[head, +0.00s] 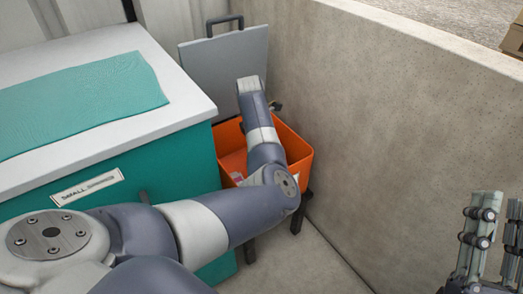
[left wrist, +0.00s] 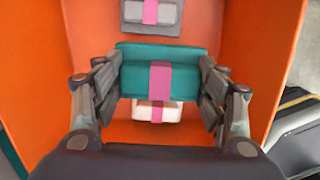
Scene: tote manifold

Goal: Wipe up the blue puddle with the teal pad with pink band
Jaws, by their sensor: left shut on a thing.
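The teal pad with pink band (left wrist: 185,78) is between the fingers of my left gripper (left wrist: 160,82) in the left wrist view. The gripper is shut on it, one finger at each end, inside the orange bin. No blue puddle shows in either view.
A grey pad with a pink band (left wrist: 133,12) and a white one (left wrist: 141,112) lie in the bin. A teal cabinet with white top (head: 185,100) bears a teal mat (head: 80,100). A concrete wall (head: 400,110) bounds the right.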

